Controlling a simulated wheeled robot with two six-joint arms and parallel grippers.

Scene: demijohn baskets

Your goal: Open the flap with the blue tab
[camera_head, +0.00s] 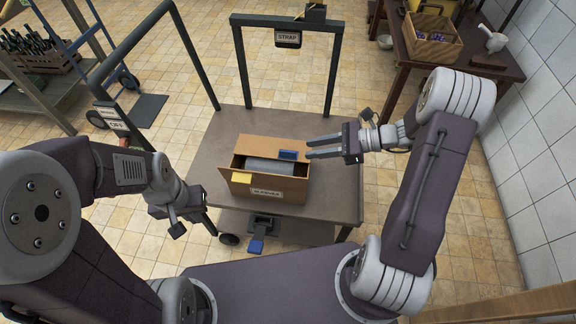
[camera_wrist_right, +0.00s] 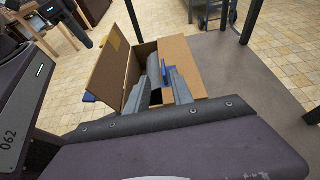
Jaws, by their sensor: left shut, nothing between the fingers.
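A cardboard box (camera_head: 292,190) stands on the cart, with a grey rounded object (camera_head: 262,164) showing inside. The blue tab (camera_head: 288,155) sits on the inner edge of the far flap (camera_head: 262,145), which lies across the back of the opening; the tab also shows in the right wrist view (camera_wrist_right: 179,84). A yellow tab (camera_head: 241,178) is on the near flap, which stands up in the wrist view (camera_wrist_right: 106,72). My right gripper (camera_head: 308,148) is open and empty, fingertips just right of the blue tab. My left gripper (camera_head: 176,229) is shut and empty, left of the cart.
The cart top (camera_head: 335,195) is clear around the box. A dark frame with a STRAP sign (camera_head: 288,38) rises at its back. A blue pedal (camera_head: 256,246) is below its near edge. A side table (camera_head: 398,60) with a wooden crate (camera_head: 432,42) stands at back right.

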